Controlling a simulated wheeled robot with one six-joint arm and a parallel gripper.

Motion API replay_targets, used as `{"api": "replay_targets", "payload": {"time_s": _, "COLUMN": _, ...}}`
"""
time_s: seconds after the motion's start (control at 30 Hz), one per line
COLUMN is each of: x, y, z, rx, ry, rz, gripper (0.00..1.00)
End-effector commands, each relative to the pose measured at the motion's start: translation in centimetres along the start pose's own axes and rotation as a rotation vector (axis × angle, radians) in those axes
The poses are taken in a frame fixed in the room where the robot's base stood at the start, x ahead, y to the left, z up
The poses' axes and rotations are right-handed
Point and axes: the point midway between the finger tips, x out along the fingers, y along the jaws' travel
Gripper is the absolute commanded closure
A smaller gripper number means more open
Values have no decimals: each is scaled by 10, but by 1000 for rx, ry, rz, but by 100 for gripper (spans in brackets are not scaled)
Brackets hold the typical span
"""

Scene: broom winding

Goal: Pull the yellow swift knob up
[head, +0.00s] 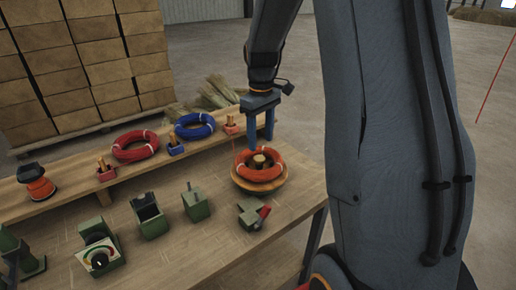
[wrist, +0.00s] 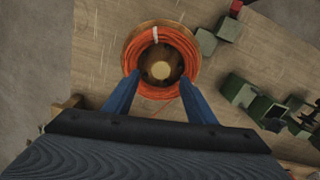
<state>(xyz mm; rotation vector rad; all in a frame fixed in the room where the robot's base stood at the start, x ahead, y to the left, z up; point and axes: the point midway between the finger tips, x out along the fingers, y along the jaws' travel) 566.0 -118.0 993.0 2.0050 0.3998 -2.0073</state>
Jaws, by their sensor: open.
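The swift is a round wooden dish (head: 282,186) near the right end of the bench, with an orange coil (head: 247,173) lying on it. The swift knob (head: 259,158) is a short, pale yellowish-tan round post standing in the middle of the coil. In the wrist view the knob (wrist: 160,70) shows as a pale disc. My gripper (head: 261,142) has blue fingers, open and empty, pointing down above the coil. In the wrist view the fingertips (wrist: 158,76) lie on either side of the knob; whether they reach down to its height I cannot tell.
A red coil (head: 135,146) and a blue coil (head: 195,126) lie on the raised rear shelf beside small peg blocks. Green devices (head: 150,217) and a dial (head: 99,258) stand at the front left. A grey-green clamp (head: 250,214) with a red part sits just in front of the swift.

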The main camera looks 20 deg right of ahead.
Motion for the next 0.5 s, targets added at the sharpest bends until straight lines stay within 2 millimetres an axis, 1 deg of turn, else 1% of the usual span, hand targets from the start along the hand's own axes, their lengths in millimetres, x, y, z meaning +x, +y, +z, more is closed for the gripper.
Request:
{"api": "replay_targets", "payload": {"time_s": 0.1, "x": 19, "y": -2, "z": 0, "rx": -2, "ry": -3, "rz": -2, "gripper": 49}}
{"api": "replay_targets", "payload": {"time_s": 0.3, "x": 47, "y": -2, "z": 0, "rx": -1, "ry": -2, "rz": -1, "gripper": 49}}
{"api": "replay_targets", "payload": {"time_s": 0.4, "x": 56, "y": -1, "z": 0, "rx": 1, "ry": 0, "rz": 0, "gripper": 49}}
{"api": "replay_targets", "payload": {"time_s": 0.5, "x": 61, "y": -1, "z": 1, "rx": 2, "ry": 0, "rz": 0, "gripper": 49}}
